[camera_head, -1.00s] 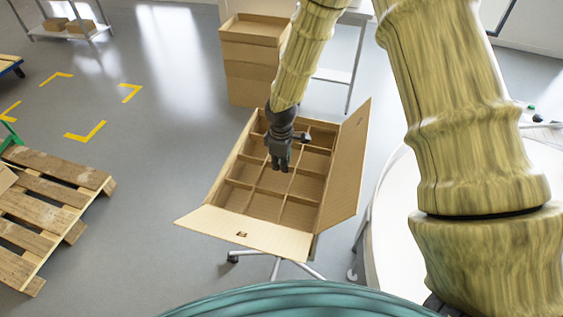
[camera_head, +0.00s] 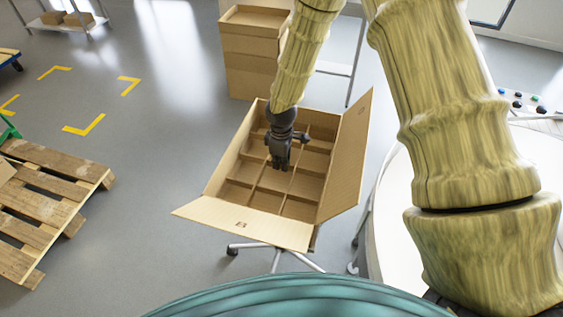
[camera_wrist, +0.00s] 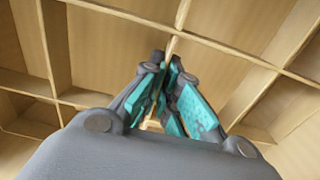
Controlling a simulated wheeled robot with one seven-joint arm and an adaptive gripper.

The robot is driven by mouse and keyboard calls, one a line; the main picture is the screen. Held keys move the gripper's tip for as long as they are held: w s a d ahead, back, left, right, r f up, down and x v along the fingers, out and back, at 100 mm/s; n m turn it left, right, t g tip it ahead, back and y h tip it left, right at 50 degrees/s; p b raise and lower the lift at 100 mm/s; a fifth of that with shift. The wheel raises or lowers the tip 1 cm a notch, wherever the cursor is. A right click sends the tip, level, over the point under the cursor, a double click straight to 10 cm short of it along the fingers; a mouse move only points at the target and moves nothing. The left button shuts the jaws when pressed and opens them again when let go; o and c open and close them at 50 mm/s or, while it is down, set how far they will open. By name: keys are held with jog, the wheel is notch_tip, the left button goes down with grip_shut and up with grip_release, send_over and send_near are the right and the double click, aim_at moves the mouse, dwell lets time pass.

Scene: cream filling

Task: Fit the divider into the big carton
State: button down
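The big carton (camera_head: 240,222) stands open in the middle of the head view, with its near and right flaps folded outward. The brown cardboard divider (camera_head: 291,184), a grid of several cells, sits inside the carton below the rim, roughly level. My gripper (camera_head: 281,167) points down into the carton near the grid's middle. In the wrist view the teal-padded fingers (camera_wrist: 168,62) close together on a thin wall of the divider (camera_wrist: 228,47). The fingertips partly cover the held wall. Whether the divider touches the carton's bottom cannot be told.
The carton rests on a wheeled stand (camera_head: 275,258). Stacked cardboard boxes (camera_head: 252,60) stand behind it. A round white table (camera_head: 392,225) is close on the right. A wooden pallet (camera_head: 45,205) lies at left, with clear floor between.

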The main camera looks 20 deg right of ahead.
jog(key=c, duration=1.6)
grip_release()
jog(key=shift+o, duration=0.2)
jog(key=shift+r, duration=0.1)
notch_tip(320, 180, up, 12)
